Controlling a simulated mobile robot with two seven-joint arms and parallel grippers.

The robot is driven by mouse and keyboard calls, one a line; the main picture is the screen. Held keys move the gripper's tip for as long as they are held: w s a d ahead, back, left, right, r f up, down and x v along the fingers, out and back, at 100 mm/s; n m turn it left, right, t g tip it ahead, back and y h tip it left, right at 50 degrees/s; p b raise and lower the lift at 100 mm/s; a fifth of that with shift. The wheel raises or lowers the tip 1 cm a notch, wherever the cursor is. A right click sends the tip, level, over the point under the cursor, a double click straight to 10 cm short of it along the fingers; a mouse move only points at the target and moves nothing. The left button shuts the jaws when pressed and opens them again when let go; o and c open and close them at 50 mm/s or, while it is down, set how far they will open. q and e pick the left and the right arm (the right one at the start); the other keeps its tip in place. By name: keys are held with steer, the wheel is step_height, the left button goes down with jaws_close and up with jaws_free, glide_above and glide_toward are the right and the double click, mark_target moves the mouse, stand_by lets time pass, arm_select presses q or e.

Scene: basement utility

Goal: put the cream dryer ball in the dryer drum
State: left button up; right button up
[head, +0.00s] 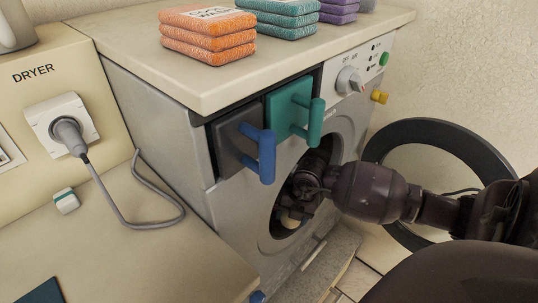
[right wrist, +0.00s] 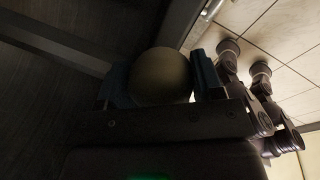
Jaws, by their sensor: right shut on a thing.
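The dryer drum (head: 268,222) is open at the front of the grey machine, its round door (head: 395,137) swung out to the right. My right gripper (head: 300,205) reaches through the round opening, its fingers mostly in shadow. In the right wrist view, the cream dryer ball (right wrist: 160,76) sits between the two jaws of my right gripper (right wrist: 160,88), which is shut on it. A pale part of the ball (head: 291,221) shows low inside the opening in the head view. My left gripper is not in view.
A blue handle (head: 266,152) and a teal handle (head: 314,125) stick out above the opening. Orange, teal and purple cloth stacks lie on the counter (head: 140,60). A grey cord (head: 155,222) runs from a plug at left. Tiled floor (head: 380,250) shows below the door.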

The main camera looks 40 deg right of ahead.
steer(key=w, duration=0.2)
steer(key=w+f+b, duration=0.1)
steer(key=w, duration=0.1)
steer(key=w+f+b, duration=0.1)
steer(key=w, duration=0.1)
steer(key=shift+w+a, duration=0.3)
steer(key=shift+w, duration=0.05)
steer(key=shift+f, duration=0.25)
steer(key=shift+f+b, duration=0.35)
steer(key=x, duration=0.1)
steer(key=b+x, duration=0.1)
steer(key=x, duration=0.1)
steer(key=b+x, duration=0.1)
steer(key=shift+s+d+f, duration=0.2)
steer(key=shift+d+f, duration=0.05)
steer(key=shift+w+r, duration=0.1)
steer(key=shift+r, duration=0.2)
steer(key=shift+f, duration=0.15)
steer(key=o, duration=0.7)
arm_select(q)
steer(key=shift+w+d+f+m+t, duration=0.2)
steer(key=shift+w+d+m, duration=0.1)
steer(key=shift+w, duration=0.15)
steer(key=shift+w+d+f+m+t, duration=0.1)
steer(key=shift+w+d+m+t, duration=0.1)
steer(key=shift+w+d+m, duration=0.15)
